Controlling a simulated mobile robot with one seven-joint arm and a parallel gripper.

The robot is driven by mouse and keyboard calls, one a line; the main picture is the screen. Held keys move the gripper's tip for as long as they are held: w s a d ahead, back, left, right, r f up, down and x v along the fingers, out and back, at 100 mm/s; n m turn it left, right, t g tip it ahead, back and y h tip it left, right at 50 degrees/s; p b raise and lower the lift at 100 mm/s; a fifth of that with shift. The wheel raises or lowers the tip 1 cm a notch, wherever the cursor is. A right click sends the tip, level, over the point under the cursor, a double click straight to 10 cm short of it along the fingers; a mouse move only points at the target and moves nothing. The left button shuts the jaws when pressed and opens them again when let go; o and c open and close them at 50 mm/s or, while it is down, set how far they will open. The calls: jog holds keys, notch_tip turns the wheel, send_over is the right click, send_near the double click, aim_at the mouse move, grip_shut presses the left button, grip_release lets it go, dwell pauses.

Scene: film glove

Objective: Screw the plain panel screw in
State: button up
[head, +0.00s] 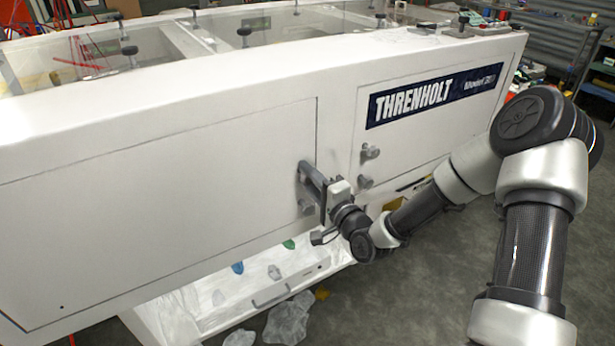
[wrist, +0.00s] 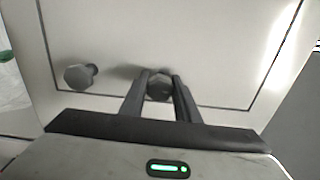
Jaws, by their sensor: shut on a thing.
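The plain panel (head: 160,205) is the blank white left-hand panel on the machine's front. My gripper (head: 307,172) is at its right edge, with both fingers against a dark screw head there. In the wrist view my gripper (wrist: 160,88) has one finger on each side of this screw head (wrist: 159,87), shut on it. How deep the screw sits is hidden by the head and fingers. A second grey screw (head: 306,206) is just below in the head view. In the wrist view this second screw (wrist: 80,76) is at the left, standing out from the panel.
Right of the plain panel is a panel with a dark THRENHOLT label (head: 432,96) and two knobs (head: 370,152) (head: 365,182). Below is an open white tray (head: 165,325) with plastic film and coloured bits. Crumpled film (head: 289,320) lies on the floor.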

jog(key=o, duration=1.1)
jog(key=shift+c, duration=0.2)
jog(key=p+v, duration=0.3)
jog(key=v, duration=1.4)
jog(key=shift+s+d, duration=0.2)
